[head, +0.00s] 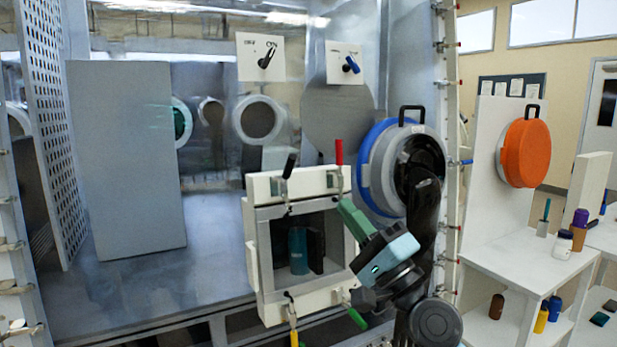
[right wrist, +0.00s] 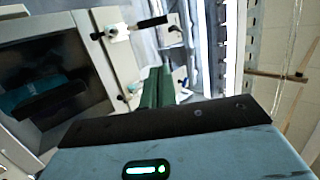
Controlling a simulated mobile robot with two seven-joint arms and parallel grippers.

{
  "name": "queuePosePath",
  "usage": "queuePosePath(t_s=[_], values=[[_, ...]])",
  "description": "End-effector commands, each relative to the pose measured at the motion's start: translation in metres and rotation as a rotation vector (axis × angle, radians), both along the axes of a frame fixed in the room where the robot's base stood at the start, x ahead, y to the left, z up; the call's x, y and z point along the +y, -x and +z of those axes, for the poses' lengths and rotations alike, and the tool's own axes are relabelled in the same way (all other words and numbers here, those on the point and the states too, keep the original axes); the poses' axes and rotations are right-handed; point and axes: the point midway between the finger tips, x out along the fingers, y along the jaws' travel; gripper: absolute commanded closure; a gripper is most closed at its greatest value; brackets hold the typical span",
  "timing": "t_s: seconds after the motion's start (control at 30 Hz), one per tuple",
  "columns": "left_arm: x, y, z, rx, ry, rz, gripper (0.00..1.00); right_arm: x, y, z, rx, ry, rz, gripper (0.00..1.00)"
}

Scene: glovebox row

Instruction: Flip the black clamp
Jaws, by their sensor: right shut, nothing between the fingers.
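The black clamp (head: 289,168) sits at the upper left corner of the white box frame (head: 262,185), its handle pointing up and leaning slightly right. A black-handled clamp (right wrist: 150,22) also shows at the top of the right wrist view, apart from the fingers. My right gripper (head: 344,207) has its green fingers shut and empty, to the right of the black clamp and somewhat lower, near the frame's right side. Its fingers (right wrist: 158,75) are together in the right wrist view. My left gripper is not in view.
A red clamp (head: 339,153) stands upright at the frame's upper right, near my right fingers. Yellow (head: 294,337) and green (head: 357,318) clamps hang at the bottom. A teal cylinder (head: 298,250) stands inside the box. A round blue-rimmed port (head: 368,180) is behind my right arm.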

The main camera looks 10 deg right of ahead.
Motion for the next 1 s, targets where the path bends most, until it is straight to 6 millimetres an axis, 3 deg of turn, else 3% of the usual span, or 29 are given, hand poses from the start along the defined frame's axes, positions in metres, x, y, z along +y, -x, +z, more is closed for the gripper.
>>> queuePosePath(t_s=[0.03,0.3,0.6,1.0], values=[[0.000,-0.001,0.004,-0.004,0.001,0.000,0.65,0.005,-0.006,0.011,-0.003,-0.001,0.003,1.00],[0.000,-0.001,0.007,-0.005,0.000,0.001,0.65,0.026,-0.040,0.039,-0.002,0.000,0.002,1.00],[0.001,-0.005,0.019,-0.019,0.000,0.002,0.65,0.058,-0.045,0.049,-0.002,0.001,0.001,1.00],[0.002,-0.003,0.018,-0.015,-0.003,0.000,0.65,0.063,-0.047,0.048,0.000,0.002,0.000,1.00]])
